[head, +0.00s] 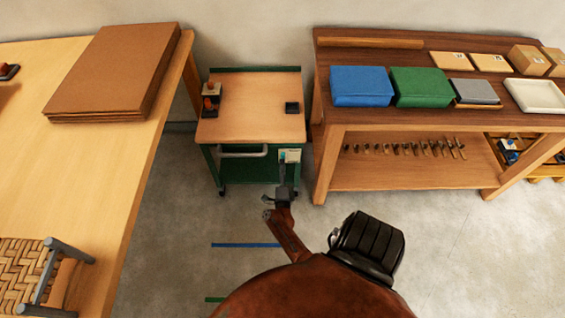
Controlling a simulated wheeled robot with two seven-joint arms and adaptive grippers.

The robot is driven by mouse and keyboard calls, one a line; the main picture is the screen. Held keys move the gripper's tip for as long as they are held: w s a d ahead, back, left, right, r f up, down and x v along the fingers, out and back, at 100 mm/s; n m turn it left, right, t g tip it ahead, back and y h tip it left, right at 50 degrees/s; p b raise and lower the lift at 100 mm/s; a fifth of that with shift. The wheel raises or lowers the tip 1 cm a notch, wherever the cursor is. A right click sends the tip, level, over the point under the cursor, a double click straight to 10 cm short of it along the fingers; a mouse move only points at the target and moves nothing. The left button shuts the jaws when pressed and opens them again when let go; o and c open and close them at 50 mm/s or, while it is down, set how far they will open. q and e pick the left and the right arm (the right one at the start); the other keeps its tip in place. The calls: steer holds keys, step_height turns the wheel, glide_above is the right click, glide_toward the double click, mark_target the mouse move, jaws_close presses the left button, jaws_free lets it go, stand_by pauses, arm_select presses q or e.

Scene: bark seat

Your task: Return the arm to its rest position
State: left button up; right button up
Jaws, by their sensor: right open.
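My right gripper (284,178) is in front of the green cart (250,122), pointing toward its front face. It is open, small and dark in the picture, and I see nothing held in it. Its tips are just below a small white label (290,156) on the cart's front; I cannot tell whether they touch the cart. The brown-red arm link behind it comes up from my body at the bottom of the picture. My left gripper is not in view.
A wooden table (105,170) with brown sheets (115,70) stands at left. A workbench (400,110) with blue (361,85) and green (421,86) stacks stands at right. The cart carries a small dark box (292,107). Bare floor lies between, with a blue stripe (245,245).

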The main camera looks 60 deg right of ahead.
steer(key=shift+v, duration=1.2)
